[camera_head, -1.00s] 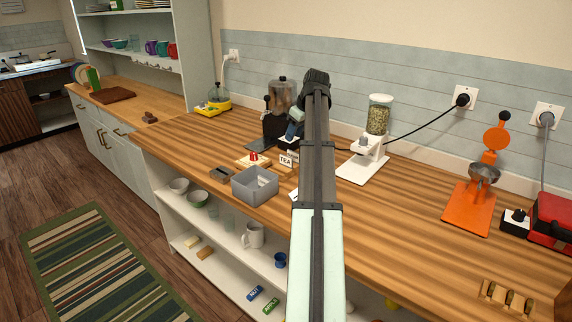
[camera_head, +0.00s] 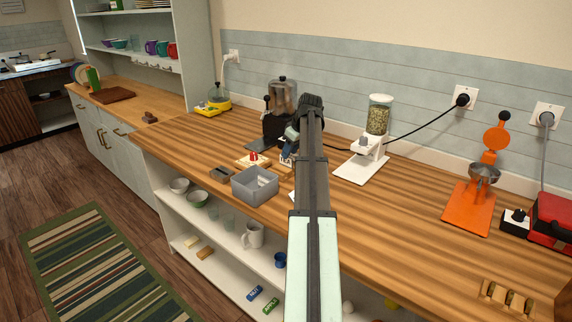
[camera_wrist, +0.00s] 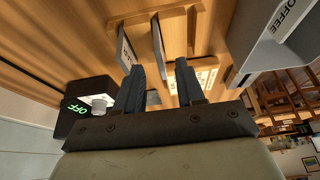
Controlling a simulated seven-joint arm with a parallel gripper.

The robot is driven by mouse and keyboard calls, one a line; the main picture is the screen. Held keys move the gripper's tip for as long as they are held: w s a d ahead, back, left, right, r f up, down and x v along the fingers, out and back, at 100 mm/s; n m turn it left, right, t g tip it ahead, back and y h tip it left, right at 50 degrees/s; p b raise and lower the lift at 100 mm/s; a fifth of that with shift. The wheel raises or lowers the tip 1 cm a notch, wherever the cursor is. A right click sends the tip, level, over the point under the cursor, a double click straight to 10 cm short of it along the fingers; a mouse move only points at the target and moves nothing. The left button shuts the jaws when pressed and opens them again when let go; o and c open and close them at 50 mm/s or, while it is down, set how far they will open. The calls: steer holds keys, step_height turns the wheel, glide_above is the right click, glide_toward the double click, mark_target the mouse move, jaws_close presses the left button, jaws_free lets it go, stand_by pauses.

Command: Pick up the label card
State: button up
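A small white label card with dark lettering (camera_head: 285,159) stands on the wooden counter behind the grey bin, partly hidden by my arm. In the wrist view, thin upright pieces (camera_wrist: 158,36) and a pale card with print (camera_wrist: 205,77) are close beyond the fingers; I cannot tell which is the label card. My gripper (camera_wrist: 161,82) is open, its two dark fingers apart, with nothing visibly held. In the head view my gripper (camera_head: 291,136) is low beside the card, mostly hidden by my arm.
A grey bin (camera_head: 254,185), marked COFFEE in the wrist view (camera_wrist: 265,45), stands in front. A black machine (camera_head: 276,128) is behind, and a white grinder (camera_head: 362,163) is to the right. A black box with a green OFF display (camera_wrist: 85,105) is close at left.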

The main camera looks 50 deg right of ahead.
mark_target(286, 163)
steer(key=shift+x, duration=2.4)
steer(key=shift+w+r, duration=0.1)
steer(key=shift+w, duration=0.05)
steer(key=shift+c, duration=0.4)
jaws_close()
